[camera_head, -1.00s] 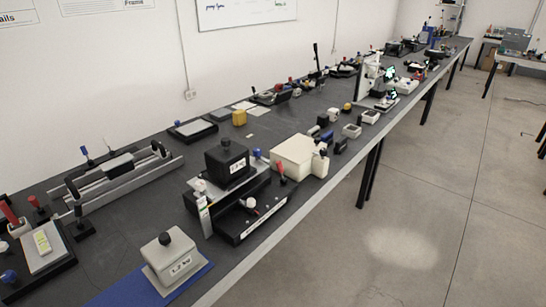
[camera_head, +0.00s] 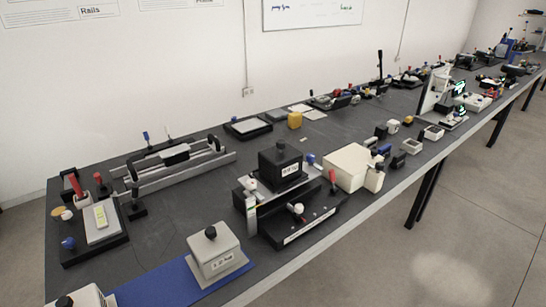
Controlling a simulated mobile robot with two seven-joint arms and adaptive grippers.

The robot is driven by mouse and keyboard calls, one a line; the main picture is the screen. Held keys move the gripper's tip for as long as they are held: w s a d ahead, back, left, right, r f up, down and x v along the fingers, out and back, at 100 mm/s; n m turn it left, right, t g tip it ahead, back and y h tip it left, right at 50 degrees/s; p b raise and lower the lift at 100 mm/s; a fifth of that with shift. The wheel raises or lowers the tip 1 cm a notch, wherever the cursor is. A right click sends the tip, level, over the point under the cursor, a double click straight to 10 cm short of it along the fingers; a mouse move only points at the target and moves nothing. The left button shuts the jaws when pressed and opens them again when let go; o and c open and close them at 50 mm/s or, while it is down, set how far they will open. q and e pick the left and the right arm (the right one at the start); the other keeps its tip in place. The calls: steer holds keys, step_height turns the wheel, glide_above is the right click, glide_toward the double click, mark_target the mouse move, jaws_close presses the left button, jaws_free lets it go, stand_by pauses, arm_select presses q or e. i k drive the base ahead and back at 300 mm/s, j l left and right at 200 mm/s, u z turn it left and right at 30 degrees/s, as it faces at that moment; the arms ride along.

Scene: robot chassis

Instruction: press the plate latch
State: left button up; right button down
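No label in the head view names a plate latch, and I cannot tell for certain which fixture it is. At the left end of the table, a black base carries a light plate (camera_head: 101,222) with a yellow-green strip, beside a red handle (camera_head: 78,187). Neither of my grippers is in view.
A long dark table (camera_head: 165,235) runs from front left to far right. A rail fixture (camera_head: 175,165) lies behind; a cream box (camera_head: 350,167) stands to the right. Bare floor lies at the right.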

mark_target(332, 173)
steer(key=i+l+u, duration=0.15)
steer(key=u, duration=0.15)
steer(key=i+l+u, duration=0.1)
steer(key=l+u, duration=0.15)
steer(key=l, duration=0.15)
steer(key=i+l+u, duration=0.1)
steer(key=l+u, duration=0.2)
steer(key=i+l, duration=0.1)
steer(key=l, duration=0.25)
steer(key=l+u, duration=0.1)
steer(key=l, duration=0.25)
steer(key=i+l, duration=0.15)
steer(key=l, duration=0.2)
